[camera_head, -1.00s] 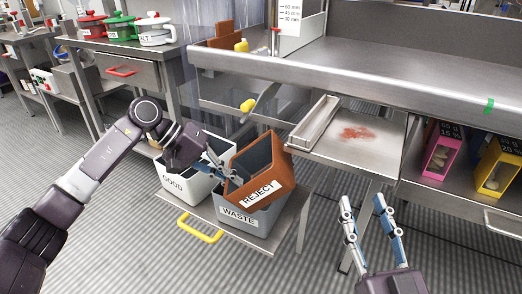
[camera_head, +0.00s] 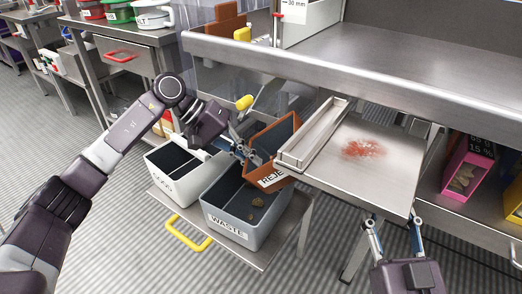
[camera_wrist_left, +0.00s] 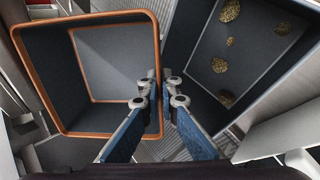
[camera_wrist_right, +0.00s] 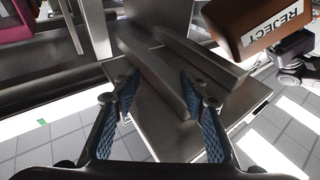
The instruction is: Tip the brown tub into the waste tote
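The brown tub (camera_head: 283,128), labelled REJECT, is held tilted above the back right of the waste tote. In the left wrist view its inside (camera_wrist_left: 110,60) is dark and looks empty. My left gripper (camera_head: 247,153) is shut on the tub's wall, with one finger on each side of the rim. The grey waste tote (camera_head: 227,222), labelled WASTE, stands upright with several brownish pieces (camera_head: 257,202) on its floor. They also show in the left wrist view (camera_wrist_left: 219,65). My right gripper (camera_head: 392,224) is open and empty in front of the metal tray.
A white GOOD tote (camera_head: 163,187) stands left of the waste tote, on a low shelf with a yellow handle (camera_head: 188,236). A metal tray (camera_head: 385,178) with red powder and a metal trough (camera_head: 312,135) lie close right of the tub. A bench edge runs above.

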